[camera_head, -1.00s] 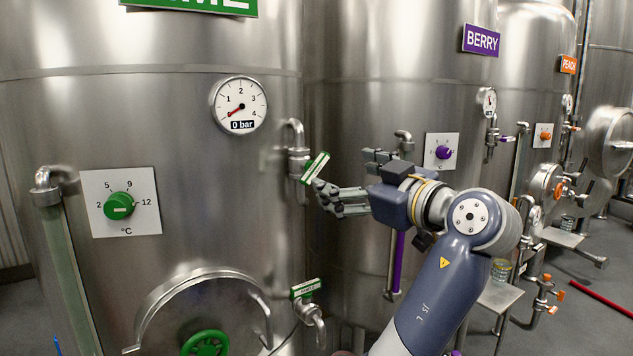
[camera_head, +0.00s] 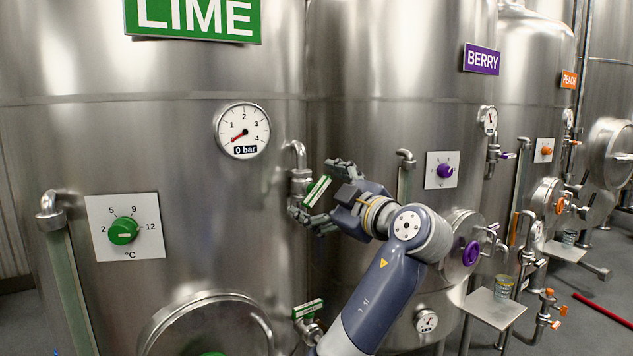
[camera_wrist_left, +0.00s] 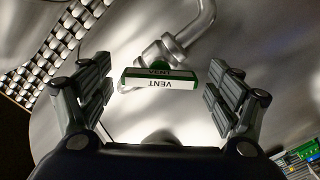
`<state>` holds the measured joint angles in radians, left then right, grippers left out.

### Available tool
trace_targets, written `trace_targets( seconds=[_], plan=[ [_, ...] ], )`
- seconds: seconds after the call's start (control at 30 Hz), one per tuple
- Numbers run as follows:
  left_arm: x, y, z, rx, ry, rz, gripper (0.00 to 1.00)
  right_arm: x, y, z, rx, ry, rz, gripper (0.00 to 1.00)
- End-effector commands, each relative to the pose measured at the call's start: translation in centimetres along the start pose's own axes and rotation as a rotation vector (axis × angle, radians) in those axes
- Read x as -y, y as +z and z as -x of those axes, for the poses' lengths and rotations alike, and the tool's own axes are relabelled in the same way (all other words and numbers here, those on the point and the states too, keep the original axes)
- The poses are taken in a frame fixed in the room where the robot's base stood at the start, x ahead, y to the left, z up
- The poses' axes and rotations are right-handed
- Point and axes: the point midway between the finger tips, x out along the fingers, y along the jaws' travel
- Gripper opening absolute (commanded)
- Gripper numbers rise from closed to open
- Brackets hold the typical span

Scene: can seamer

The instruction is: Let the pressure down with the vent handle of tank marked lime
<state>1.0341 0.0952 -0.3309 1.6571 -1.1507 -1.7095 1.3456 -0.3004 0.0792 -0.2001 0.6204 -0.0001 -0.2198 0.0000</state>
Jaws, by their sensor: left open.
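The lime tank (camera_head: 60,130) bears a green LIME sign (camera_head: 195,18). Its vent handle (camera_head: 318,190) is a small green and white bar on a metal valve (camera_head: 298,180) below a bent pipe. In the left wrist view the handle (camera_wrist_left: 158,79) reads VENT, upside down, and lies between the two fingers. My left gripper (camera_head: 316,193) is open, with one finger on each side of the handle and visible gaps between. It also shows in the left wrist view (camera_wrist_left: 157,85). The tank's gauge (camera_head: 242,130) reads 0 bar. My right gripper is not in view.
A green temperature knob (camera_head: 123,231) sits left of the gauge. A second green-tagged handle (camera_head: 307,309) is below the vent valve. The berry tank (camera_head: 385,80) stands close on the right, with a small shelf (camera_head: 495,306) in front holding a can.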

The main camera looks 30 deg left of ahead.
Motion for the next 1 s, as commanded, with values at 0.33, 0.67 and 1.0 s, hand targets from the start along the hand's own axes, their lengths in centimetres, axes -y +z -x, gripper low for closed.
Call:
trace_targets(
  seconds=[0.33, 0.67, 1.0],
  plan=[
    [0.08, 0.07, -1.52, 0.001, -0.001, 0.0, 0.83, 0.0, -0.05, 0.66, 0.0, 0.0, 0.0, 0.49],
    [0.07, 0.06, -1.48, 0.001, -0.001, 0.0, 0.39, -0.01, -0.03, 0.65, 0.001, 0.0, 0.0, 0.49],
    [0.13, 0.12, -1.47, 0.001, -0.002, -0.025, 0.39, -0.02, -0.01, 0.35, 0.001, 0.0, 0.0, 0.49]
  ],
)
